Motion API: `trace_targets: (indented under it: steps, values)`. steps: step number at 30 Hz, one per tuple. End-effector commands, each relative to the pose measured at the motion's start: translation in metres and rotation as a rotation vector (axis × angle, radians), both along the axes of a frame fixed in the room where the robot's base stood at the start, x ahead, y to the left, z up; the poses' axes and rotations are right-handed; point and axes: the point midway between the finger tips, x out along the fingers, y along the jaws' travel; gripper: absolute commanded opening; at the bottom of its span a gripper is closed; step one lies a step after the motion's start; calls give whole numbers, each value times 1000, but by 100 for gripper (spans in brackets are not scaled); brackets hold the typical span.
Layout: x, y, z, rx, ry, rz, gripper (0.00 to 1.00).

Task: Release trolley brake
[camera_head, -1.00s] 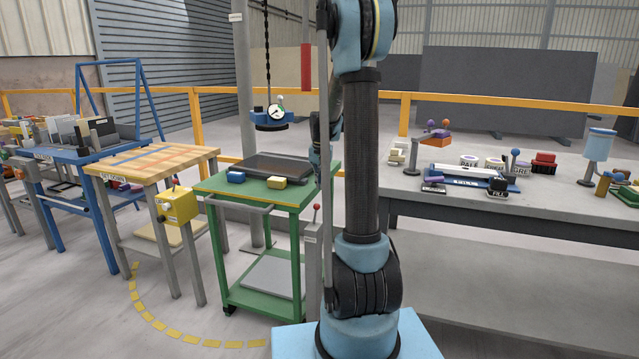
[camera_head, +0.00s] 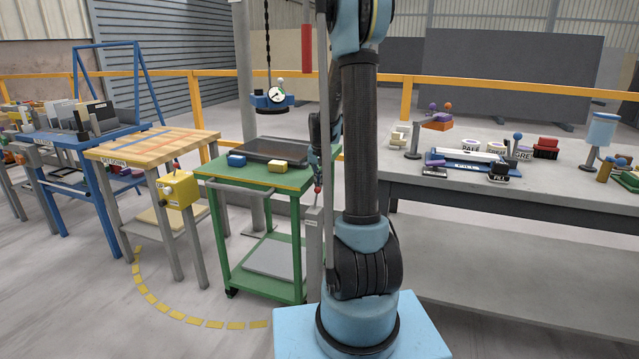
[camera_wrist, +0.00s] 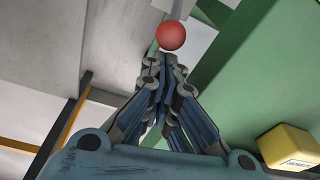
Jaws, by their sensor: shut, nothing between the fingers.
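The green trolley (camera_head: 207,232) stands left of my arm. Beside its right front leg is a grey post (camera_head: 313,255) with a thin lever topped by a red ball knob (camera_head: 317,188). The knob also shows in the wrist view (camera_wrist: 171,35), just beyond my fingertips. My gripper (camera_wrist: 163,58) is shut and empty, its tips at the knob's lower edge in that view; I cannot tell whether they touch it. In the head view my gripper is at the knob, small and partly hidden by my arm. The lever's foot is hard to make out.
A blue block (camera_head: 236,160) and a yellow block (camera_head: 280,164) sit beside a dark tray (camera_head: 285,149) on the trolley. A gauge (camera_head: 276,92) hangs above on a chain. A wooden-topped table (camera_head: 150,143) is left; a grey workbench (camera_head: 480,190) is right.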

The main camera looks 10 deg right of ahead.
Motion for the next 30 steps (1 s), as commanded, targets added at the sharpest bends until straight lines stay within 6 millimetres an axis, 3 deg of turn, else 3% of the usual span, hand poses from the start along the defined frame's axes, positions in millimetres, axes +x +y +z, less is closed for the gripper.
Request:
trace_targets:
  steps: [30]
  values:
    - [-9,4,7,-46,-78,-1,0]
